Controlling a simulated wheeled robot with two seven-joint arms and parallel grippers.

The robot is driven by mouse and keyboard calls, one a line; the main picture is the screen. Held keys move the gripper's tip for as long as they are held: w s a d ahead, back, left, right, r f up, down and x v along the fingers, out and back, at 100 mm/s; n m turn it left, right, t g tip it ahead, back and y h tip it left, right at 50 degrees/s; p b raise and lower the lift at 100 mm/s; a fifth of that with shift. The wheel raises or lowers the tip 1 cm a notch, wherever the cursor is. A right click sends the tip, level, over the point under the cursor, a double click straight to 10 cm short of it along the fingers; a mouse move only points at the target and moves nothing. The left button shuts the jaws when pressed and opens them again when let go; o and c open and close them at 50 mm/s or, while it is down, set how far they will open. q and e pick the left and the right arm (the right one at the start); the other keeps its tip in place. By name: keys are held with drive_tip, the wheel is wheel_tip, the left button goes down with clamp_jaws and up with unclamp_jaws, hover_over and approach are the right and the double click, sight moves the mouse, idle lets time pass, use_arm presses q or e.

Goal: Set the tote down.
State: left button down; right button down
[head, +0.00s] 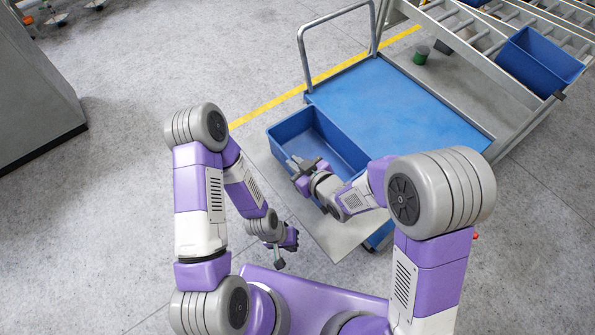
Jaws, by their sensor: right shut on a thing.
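A blue open-topped tote (281,152) is at the left side of a flat cart with a blue deck (400,106). It looks empty, and its near right part is hidden by my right arm. My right gripper (303,172) is at the tote's near side and is shut on the tote. I cannot tell whether the tote rests on the surface under it or hangs just above. My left gripper (286,256) is below and left of the tote, apart from it; its finger gap is not clear.
The cart has a tall grey handle (302,55) at its far end. A roller rack at the upper right holds another blue bin (540,62). A green cup (421,55) stands beyond the deck. A grey cabinet (35,95) is at the left; open floor lies between.

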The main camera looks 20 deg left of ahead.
wheel_tip(320, 180, down, 4)
drive_tip(key=shift+r+b, duration=0.25)
drive_tip(key=shift+b, duration=0.25)
drive_tip(key=shift+r, duration=0.1)
drive_tip(key=c, duration=1.2)
unclamp_jaws()
drive_tip(key=shift+c, duration=0.2)
